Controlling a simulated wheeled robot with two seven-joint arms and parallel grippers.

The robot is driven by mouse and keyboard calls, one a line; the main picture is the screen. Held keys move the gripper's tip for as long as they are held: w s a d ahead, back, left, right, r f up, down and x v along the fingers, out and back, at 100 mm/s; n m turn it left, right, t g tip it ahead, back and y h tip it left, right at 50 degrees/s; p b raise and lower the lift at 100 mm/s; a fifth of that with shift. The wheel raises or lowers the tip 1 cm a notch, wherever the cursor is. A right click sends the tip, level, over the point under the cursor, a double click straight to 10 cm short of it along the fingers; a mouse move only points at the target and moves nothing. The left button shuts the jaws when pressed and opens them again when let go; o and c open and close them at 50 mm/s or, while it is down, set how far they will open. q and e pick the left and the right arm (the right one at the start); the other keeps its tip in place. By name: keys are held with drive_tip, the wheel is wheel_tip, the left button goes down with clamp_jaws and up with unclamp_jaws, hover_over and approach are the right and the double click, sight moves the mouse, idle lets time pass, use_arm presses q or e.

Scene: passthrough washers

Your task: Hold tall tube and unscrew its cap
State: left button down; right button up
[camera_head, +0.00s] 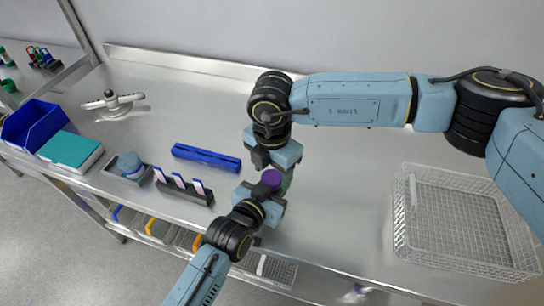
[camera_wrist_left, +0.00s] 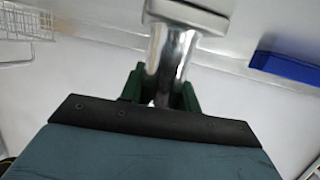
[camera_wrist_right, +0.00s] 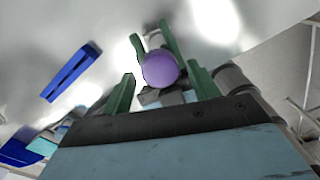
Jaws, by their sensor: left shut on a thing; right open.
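The tall tube's round purple cap (camera_head: 271,178) shows between my two grippers in the head view, and it also shows in the right wrist view (camera_wrist_right: 160,69). In the left wrist view the shiny tube body (camera_wrist_left: 168,60) stands between the green fingers of my left gripper (camera_wrist_left: 160,88), which is shut on it. My left gripper (camera_head: 265,192) covers most of the tube in the head view. My right gripper (camera_wrist_right: 162,88) is open, its green fingers spread to either side of the cap. Whether they touch the cap cannot be told.
A blue rack (camera_head: 206,157) and a dark rack with several upright pieces (camera_head: 184,189) lie to the left. A grey tray (camera_head: 126,173) holds a blue round item. A wire basket (camera_head: 462,222) stands at the right. The steel bench (camera_head: 340,215) is clear between basket and grippers.

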drive_tip(key=shift+f, duration=0.75)
drive_tip(key=c, duration=1)
drive_tip(key=n, duration=0.6)
drive_tip(key=shift+n, duration=0.4)
drive_tip(key=o, duration=1.1)
drive_tip(key=shift+r, duration=0.1)
